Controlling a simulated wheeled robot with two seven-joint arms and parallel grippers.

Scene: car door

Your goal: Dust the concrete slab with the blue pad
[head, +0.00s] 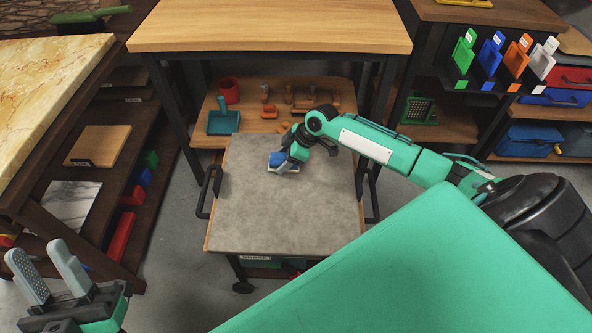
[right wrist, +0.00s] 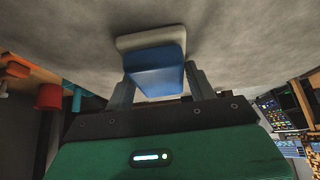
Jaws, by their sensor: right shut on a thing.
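The concrete slab (head: 285,210) is a grey square surface on a low cart in the middle of the head view. The blue pad (head: 279,158) is a blue block with a pale underside, on the slab's upper middle part. In the right wrist view the blue pad (right wrist: 155,68) sits between the fingers of my right gripper (right wrist: 160,85), its pale face against or very close to the slab (right wrist: 235,40). My right gripper (head: 287,164) is shut on the pad. My left gripper (head: 48,275) is open and empty at the lower left, away from the slab.
A wooden table (head: 270,27) stands behind the cart, with a shelf below it holding a teal dustpan (head: 223,122) and a red cup (head: 229,90). A marble-topped bench (head: 45,90) is at the left. Black handles (head: 207,192) flank the cart. Toolboxes (head: 528,141) are at the right.

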